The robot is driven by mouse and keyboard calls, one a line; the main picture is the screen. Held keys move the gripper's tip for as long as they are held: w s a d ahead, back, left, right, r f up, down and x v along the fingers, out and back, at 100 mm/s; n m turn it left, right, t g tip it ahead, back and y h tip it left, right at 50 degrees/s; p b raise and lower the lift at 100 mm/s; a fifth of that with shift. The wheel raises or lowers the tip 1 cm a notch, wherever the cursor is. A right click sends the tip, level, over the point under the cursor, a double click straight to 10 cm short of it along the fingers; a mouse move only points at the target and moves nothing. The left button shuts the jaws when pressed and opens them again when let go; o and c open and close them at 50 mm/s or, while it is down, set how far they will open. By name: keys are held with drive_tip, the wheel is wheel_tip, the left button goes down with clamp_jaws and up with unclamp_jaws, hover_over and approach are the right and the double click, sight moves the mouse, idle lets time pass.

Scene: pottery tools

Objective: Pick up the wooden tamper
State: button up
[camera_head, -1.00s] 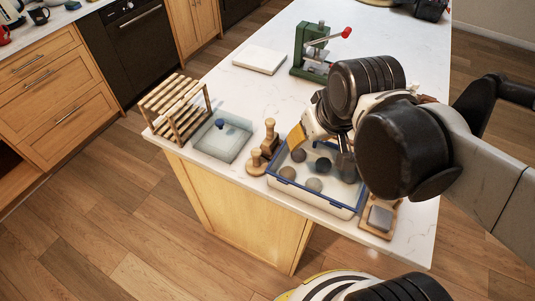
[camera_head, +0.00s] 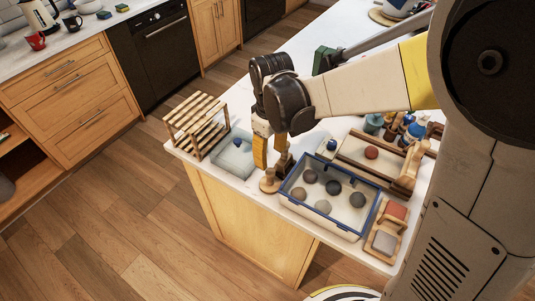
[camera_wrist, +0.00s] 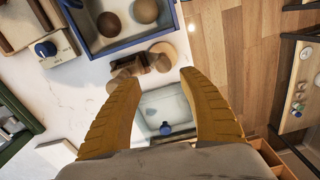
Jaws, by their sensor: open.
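The wooden tamper (camera_head: 269,184), with a round base and a knobbed handle, stands on the white counter beside the blue-rimmed tub. A second, darker wooden tool (camera_head: 284,168) stands just behind it, partly covered by my gripper. My gripper (camera_head: 271,162) points down above the two tools, its orange fingers apart and empty. In the wrist view the open fingers (camera_wrist: 160,79) frame the counter and the clear tray. The tamper's pale round base (camera_wrist: 166,50) shows above the fingertips, with the darker tool (camera_wrist: 132,66) to its left. I cannot tell the exact height gap.
The blue-rimmed tub (camera_head: 287,191) holding several clay balls is close on the right. A clear tray with a blue knob (camera_head: 232,163) and a slatted wooden rack (camera_head: 198,125) stand to the left. Wooden tools and bottles crowd the right side. The counter's front edge is near the tamper.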

sight(270, 171)
wheel_tip(270, 171, down, 3)
drive_tip(key=shift+f+b, duration=0.2)
drive_tip(key=shift+b, duration=0.2)
drive_tip(key=f+b, duration=0.1)
drive_tip(key=f, duration=0.1)
drive_tip(key=s+f+b, duration=0.1)
drive_tip(key=f, duration=0.2)
drive_tip(key=shift+f, duration=0.1)
drive_tip(key=shift+c, duration=0.3)
clamp_jaws()
